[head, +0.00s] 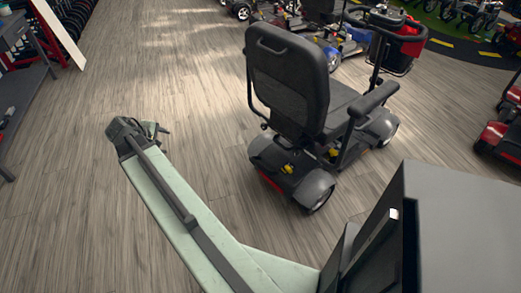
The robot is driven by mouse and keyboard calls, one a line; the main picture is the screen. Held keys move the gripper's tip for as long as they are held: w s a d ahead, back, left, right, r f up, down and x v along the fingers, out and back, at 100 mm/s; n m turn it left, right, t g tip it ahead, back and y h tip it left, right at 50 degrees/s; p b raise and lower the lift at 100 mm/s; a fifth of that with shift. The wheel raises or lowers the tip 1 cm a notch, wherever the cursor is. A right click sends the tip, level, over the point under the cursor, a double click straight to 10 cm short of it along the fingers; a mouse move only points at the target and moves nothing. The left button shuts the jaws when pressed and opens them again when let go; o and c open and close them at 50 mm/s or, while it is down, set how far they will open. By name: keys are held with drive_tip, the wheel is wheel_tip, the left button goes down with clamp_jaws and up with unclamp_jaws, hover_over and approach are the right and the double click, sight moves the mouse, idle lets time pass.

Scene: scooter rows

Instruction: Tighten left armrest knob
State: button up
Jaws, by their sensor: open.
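A grey and black mobility scooter (300,110) stands in the middle of the head view, seen from behind and facing away to the upper right. Its black seat back (287,80) hides most of the left armrest (256,103). A yellow knob (287,169) shows low behind the seat on the left, and another yellow knob (333,152) shows near the right armrest's post. I cannot tell for sure which knob belongs to the left armrest. My gripper (161,129) is open and empty, left of the scooter and clearly apart from it.
The right armrest (374,98) sticks out beside the seat. A dark bench (22,85) stands at the left edge. More scooters (335,40) stand at the back and a red one (500,135) at the right. The wood floor (170,60) left of the scooter is clear.

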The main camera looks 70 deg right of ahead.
drive_tip(key=s+d+f+n+g+h+b, duration=0.1)
drive_tip(key=s+d+f+b, duration=0.3)
drive_tip(key=d, duration=0.2)
drive_tip(key=s+d+f+h+b, duration=0.1)
drive_tip(key=s+d+f+b, duration=0.25)
drive_tip(key=d+b, duration=0.2)
drive_tip(key=s+d+f+n+g+h+b, duration=0.1)
drive_tip(key=s+d+f+h+b, duration=0.2)
drive_tip(key=d, duration=0.4)
drive_tip(key=n+g+h+b, duration=0.2)
drive_tip(key=n+b, duration=0.1)
drive_tip(key=b, duration=0.8)
approach(263, 128)
drive_tip(key=b+x, duration=0.2)
drive_tip(key=x, duration=0.6)
drive_tip(key=shift+d+r, duration=0.1)
drive_tip(key=shift+d, duration=0.2)
drive_tip(key=shift+y, duration=0.3)
clamp_jaws()
drive_tip(key=shift+s+a+f+m+b, duration=0.15)
drive_tip(key=shift+f+m+b, duration=0.1)
drive_tip(key=shift+m+b, duration=0.45)
drive_tip(key=shift+r+m+t+h+b, duration=0.15)
drive_tip(key=shift+m+t+h+b, duration=0.15)
drive_tip(key=shift+m+h+b, duration=0.25)
